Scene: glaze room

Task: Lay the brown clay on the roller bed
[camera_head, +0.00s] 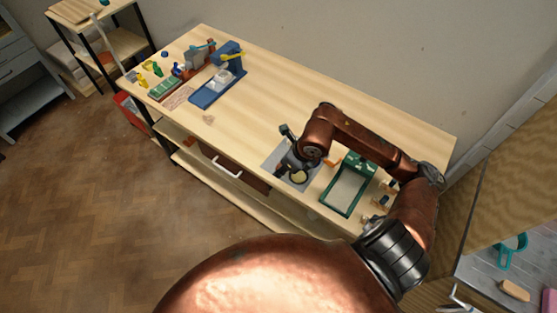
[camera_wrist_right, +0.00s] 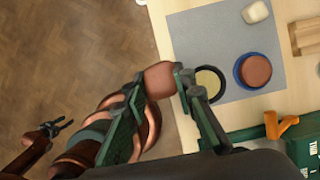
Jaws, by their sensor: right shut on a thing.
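My right gripper (camera_head: 288,162) reaches over the grey mat on the bench. In the right wrist view my right gripper (camera_wrist_right: 163,82) is shut on a reddish-brown lump of clay (camera_wrist_right: 160,78), held between its fingertips beyond the mat's edge. In the head view the lump is hidden by the gripper. The roller bed (camera_head: 325,203), a green frame around a pale flat surface, stands to the right of the mat. Its green corner (camera_wrist_right: 302,152) also shows in the right wrist view. My left gripper (camera_wrist_right: 58,128) appears small at the lower left of that view, seemingly open and empty.
The grey mat (camera_head: 272,153) holds a dark dish with cream contents (camera_wrist_right: 210,82), a blue-rimmed dish with a reddish-brown round (camera_wrist_right: 256,70) and a cream lump (camera_wrist_right: 256,12). An orange handle (camera_wrist_right: 288,126) sits by the roller bed. The bench middle (camera_head: 260,110) is clear.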

